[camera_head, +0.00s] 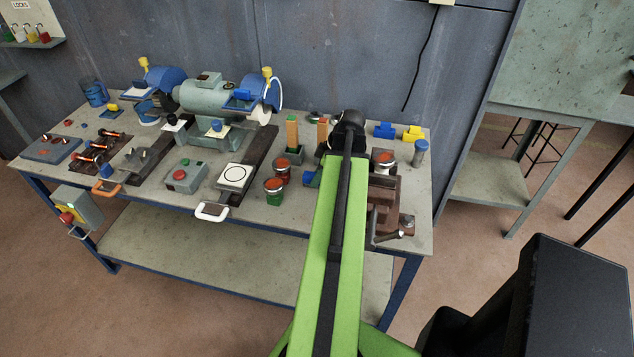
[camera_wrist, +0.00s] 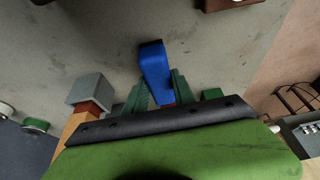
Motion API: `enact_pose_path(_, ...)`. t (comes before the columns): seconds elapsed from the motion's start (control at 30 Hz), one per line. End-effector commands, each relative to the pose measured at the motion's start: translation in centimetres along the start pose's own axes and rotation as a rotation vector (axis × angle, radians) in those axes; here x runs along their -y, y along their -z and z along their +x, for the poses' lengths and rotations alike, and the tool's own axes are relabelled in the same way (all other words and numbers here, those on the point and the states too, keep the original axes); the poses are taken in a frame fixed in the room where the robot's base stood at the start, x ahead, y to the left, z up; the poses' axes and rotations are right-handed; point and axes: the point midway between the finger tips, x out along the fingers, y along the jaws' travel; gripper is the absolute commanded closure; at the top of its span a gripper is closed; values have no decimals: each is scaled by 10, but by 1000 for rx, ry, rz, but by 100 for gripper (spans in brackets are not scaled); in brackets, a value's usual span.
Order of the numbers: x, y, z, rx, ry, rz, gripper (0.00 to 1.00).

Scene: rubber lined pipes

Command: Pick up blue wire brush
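A blue block-like piece (camera_wrist: 153,65), which I take for the blue wire brush, is in the middle of the wrist view. Its near end reaches in between the two green fingers of my gripper (camera_wrist: 158,85). The fingers stand close on both sides of it. I cannot tell whether both touch it or a small gap stays. A small red patch shows at its near end. In the head view my arm hides the gripper fingers; a blue piece (camera_head: 312,178) shows just left of the arm, and I cannot tell whether it is the same one.
A wooden-handled piece with a grey block (camera_wrist: 90,98) stands left of my fingers.

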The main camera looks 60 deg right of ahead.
Motion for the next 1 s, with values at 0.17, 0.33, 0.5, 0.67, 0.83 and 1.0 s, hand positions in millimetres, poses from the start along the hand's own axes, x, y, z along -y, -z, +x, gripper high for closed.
enact_pose_path(0.17, 0, 0, 0, 0, 1, 0, 100)
enact_pose_path(0.33, 0, 0, 0, 0, 1, 0, 100)
enact_pose_path(0.5, 0, 1, -1, 1, 1, -1, 100)
enact_pose_path(0.67, 0, 6, -15, 0, 1, -1, 100)
enact_pose_path(0.83, 0, 19, -45, 0, 1, -1, 100)
enact_pose_path(1.0, 0, 34, -80, 0, 1, -1, 100)
